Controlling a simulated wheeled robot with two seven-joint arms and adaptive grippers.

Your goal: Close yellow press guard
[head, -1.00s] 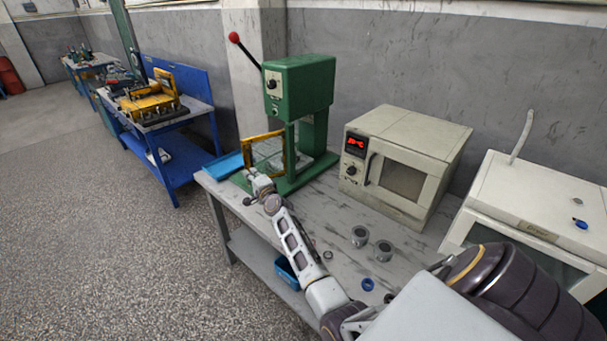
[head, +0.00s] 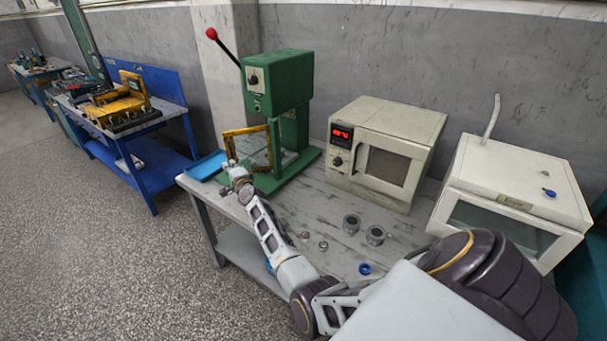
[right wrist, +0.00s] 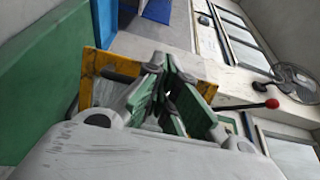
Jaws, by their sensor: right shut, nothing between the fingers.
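The yellow press guard (head: 247,131) is an open rectangular frame at the front of the green press (head: 281,78). It stands upright at an angle to the press. My right gripper (head: 231,168) is at the guard's lower left corner in the head view, shut and empty. In the right wrist view its green-padded fingers (right wrist: 168,92) are together in front of the yellow guard (right wrist: 98,68). I cannot tell whether they touch the guard. The fingers hide part of the frame. My left gripper is not in view.
A blue tray (head: 207,165) lies left of the press. An oven with a red display (head: 342,134) and a white cabinet (head: 515,180) stand to the right. Grey metal rings (head: 375,235) and a blue ring (head: 365,268) lie on the table (head: 325,205).

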